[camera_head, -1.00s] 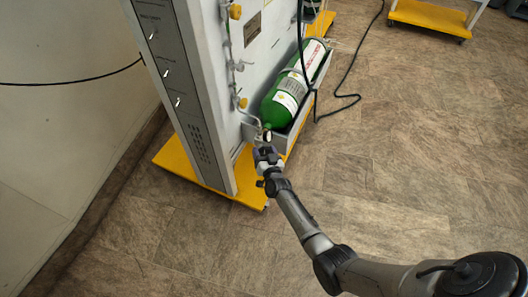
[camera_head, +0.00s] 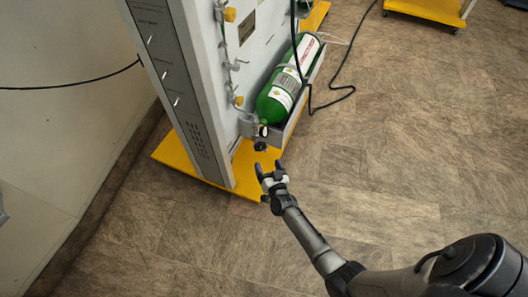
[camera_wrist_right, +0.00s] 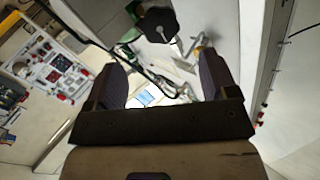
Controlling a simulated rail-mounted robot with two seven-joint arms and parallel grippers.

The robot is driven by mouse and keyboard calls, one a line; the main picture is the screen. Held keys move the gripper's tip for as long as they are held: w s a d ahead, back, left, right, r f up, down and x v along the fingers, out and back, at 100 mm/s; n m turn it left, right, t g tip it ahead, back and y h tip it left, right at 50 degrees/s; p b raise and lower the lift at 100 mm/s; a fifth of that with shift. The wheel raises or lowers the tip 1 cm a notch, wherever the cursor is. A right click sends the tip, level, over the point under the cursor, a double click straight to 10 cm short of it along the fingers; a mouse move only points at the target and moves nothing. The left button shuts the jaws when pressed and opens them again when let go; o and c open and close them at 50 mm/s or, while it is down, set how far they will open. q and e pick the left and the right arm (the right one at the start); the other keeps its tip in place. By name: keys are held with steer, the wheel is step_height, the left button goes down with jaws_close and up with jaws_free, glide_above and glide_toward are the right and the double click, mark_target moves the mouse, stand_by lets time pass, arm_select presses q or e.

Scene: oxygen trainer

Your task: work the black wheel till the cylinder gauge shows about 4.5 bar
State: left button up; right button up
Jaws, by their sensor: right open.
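The green gas cylinder (camera_head: 274,104) lies in a holder on the side of the panel stand. At its near end is a small gauge (camera_head: 263,131), its dial too small to read. The black wheel (camera_head: 260,146) sits just below the gauge; in the right wrist view the wheel (camera_wrist_right: 160,23) is a dark knob on a stem beyond the fingers. My right gripper (camera_head: 269,171) is open and empty, a short way below the wheel and apart from it. In the right wrist view its fingers (camera_wrist_right: 163,75) stand wide apart with nothing between. My left gripper is not in view.
The grey panel stand (camera_head: 203,95) rises from a yellow base (camera_head: 185,158). A black hose (camera_head: 329,104) loops beside the cylinder. Another yellow base (camera_head: 425,11) stands at the top right.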

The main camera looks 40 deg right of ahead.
mark_target(261, 148)
steer(key=p+v, duration=0.1)
steer(key=v, duration=0.3)
steer(key=shift+s+a, duration=0.1)
steer(key=shift+s, duration=0.15)
stand_by(0.3)
stand_by(0.4)
steer(key=b+x, duration=0.4)
steer(key=x, duration=0.8)
steer(key=shift+w+f, duration=0.2)
steer(key=shift+b+x, duration=0.5)
steer(key=shift+x, duration=0.35)
steer(key=shift+r, duration=0.15)
